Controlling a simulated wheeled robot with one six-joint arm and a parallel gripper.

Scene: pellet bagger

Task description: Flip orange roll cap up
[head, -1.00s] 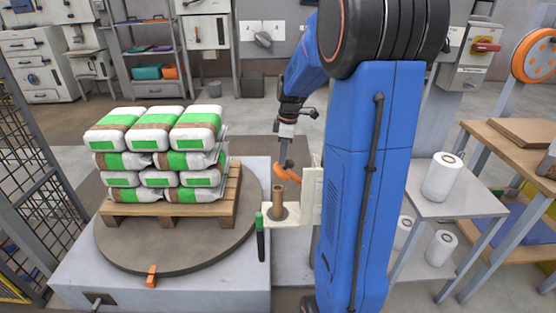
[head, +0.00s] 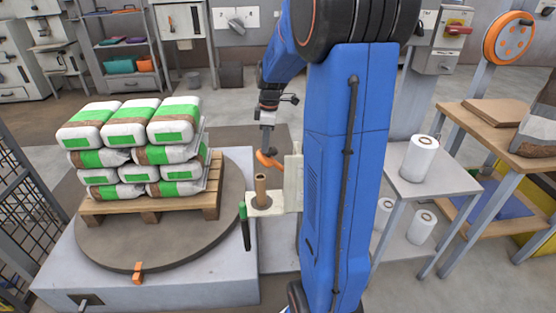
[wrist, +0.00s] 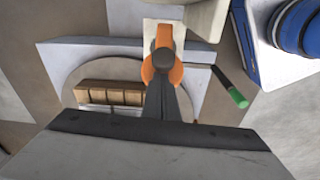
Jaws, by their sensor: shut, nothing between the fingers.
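The orange roll cap (head: 268,159) sits just above a brown core tube (head: 261,190) on a pale bracket plate (head: 270,208). The cap looks tilted up over the tube's top, but its exact angle is hard to tell. My gripper (head: 267,149) points down with its tip at the cap, and it looks to be touching or very close. In the wrist view the orange cap (wrist: 150,70) curves around my shut fingers (wrist: 165,85), which hide its middle. Nothing is held between the fingers.
A green-handled lever (head: 243,210) hangs left of the plate. A pallet (head: 150,205) of stacked bags stands on a round turntable (head: 110,253) at left. A grey table (head: 455,182) with a white roll (head: 420,157) stands at right. My blue arm covers the centre.

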